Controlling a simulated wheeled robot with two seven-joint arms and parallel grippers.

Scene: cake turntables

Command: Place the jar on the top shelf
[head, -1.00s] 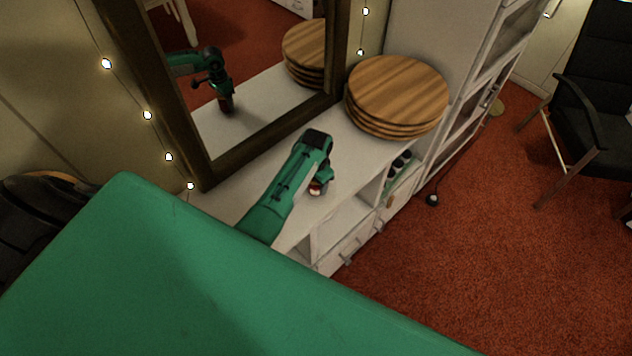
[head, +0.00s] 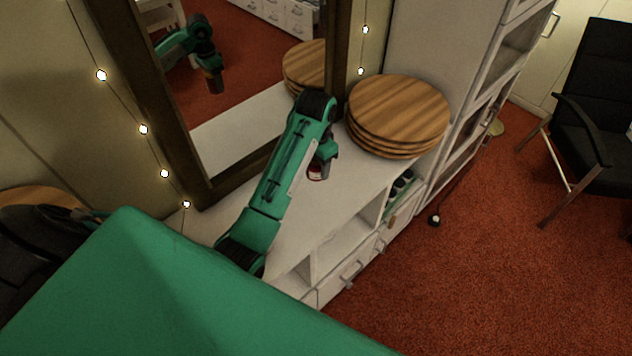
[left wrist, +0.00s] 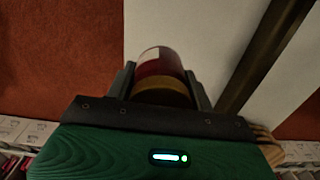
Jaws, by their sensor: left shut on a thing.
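The jar (head: 315,172) is dark red with a pale label, and only its lower part shows below my left gripper (head: 322,156) in the head view. In the left wrist view the jar (left wrist: 161,70) sits between the two fingers of my left gripper (left wrist: 160,88), with a gold-coloured lid end toward the camera. The gripper is shut on it. My right gripper is not in view. Which surface is the top shelf I cannot tell.
A stack of round wooden boards (head: 398,112) stands on the cabinet top beside my gripper. A dark-framed mirror (head: 207,150) leans behind it. A tall white shelf unit (head: 430,60) rises behind the boards. Small bottles (head: 402,183) stand in an open compartment. A black chair (head: 598,120) stands right.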

